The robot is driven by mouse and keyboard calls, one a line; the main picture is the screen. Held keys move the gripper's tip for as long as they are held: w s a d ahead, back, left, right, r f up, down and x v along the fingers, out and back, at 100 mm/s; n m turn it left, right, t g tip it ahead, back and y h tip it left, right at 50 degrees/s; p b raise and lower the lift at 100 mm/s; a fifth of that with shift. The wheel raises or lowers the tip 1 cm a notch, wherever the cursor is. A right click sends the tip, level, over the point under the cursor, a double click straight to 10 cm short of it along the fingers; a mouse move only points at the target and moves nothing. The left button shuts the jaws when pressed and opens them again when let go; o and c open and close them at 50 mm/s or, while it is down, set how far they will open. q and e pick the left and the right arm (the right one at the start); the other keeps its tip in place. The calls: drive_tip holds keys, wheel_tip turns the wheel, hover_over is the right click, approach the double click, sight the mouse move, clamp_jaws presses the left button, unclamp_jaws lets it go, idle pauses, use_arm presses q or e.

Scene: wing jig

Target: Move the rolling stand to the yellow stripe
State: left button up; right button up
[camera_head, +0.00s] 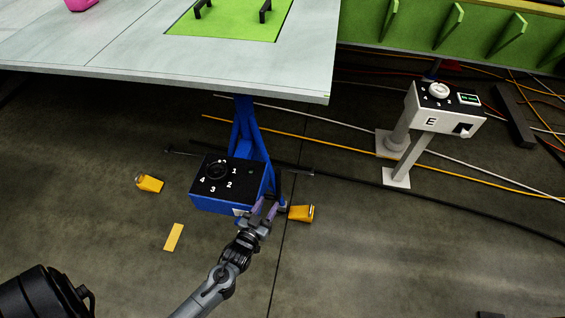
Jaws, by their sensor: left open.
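A blue stand (245,135) with a box-shaped head (229,196) stands on the floor by the table's front edge. The box's black top has a dial and the numbers 1 to 4. I cannot tell whether it has wheels. A short yellow stripe (173,237) lies on the floor in front of the box, to its lower left. My left gripper (265,210) is open at the box's right front corner; I cannot tell whether it touches the box. My right gripper is not in view.
Orange-yellow blocks lie left (150,183) and right (301,213) of the blue stand. A white pedestal (431,115) marked E stands at the right. Several cables (350,178) cross the floor. A grey table (110,48) overhangs at the back. Floor around the stripe is clear.

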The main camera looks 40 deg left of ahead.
sight(277, 180)
use_arm(q)
drive_tip(key=shift+t+y, duration=0.5)
drive_tip(key=x, duration=0.3)
drive_tip(key=r+b+x, duration=0.1)
drive_tip(key=x, duration=0.2)
drive_tip(key=r+b+x, duration=0.1)
drive_tip(key=x, duration=0.2)
drive_tip(key=shift+w+a, duration=0.25)
drive_tip(key=shift+w, duration=0.05)
drive_tip(key=shift+w+a, duration=0.25)
drive_tip(key=shift+w, duration=0.35)
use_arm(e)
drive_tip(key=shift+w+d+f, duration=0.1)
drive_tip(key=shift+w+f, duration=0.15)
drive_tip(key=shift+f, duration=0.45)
use_arm(q)
clamp_jaws()
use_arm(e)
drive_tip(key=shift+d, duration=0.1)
